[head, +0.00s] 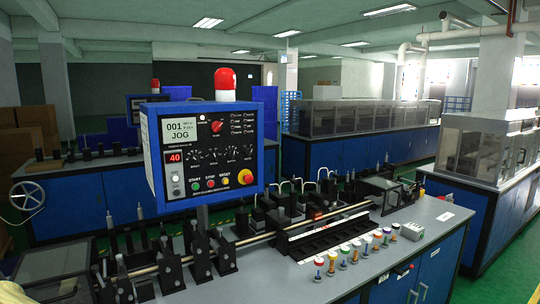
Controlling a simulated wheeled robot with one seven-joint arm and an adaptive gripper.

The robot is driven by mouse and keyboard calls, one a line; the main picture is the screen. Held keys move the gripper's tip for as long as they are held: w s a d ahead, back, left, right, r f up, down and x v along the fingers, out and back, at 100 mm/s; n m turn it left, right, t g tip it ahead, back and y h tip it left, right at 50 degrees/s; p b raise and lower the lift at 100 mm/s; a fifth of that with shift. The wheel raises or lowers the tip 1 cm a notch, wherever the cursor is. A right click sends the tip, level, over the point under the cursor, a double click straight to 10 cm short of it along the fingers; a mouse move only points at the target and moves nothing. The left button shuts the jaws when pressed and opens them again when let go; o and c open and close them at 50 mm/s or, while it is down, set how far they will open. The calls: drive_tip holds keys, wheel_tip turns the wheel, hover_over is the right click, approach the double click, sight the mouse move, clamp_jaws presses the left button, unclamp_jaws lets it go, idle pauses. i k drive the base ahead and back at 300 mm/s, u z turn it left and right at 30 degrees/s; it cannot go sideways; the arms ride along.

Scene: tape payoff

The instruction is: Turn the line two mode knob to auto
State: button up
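A red display below the screen shows 40. Green, red and yellow buttons line the bottom, with a red mushroom button (246,177) on yellow at the lower right. I cannot read a line number on the panel. My gripper is not in view.
A red beacon (225,79) tops the panel. Another blue panel (137,101) stands behind, partly hidden. The near grey bench (440,222) carries a long rod, clamps and several small coloured-top bottles. A handwheel (27,196) is at the far left. Green floor is open at the right.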

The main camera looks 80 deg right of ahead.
sight(248, 151)
drive_tip(key=u, duration=0.15)
drive_tip(key=k, duration=0.8)
drive_tip(key=z, duration=1.75)
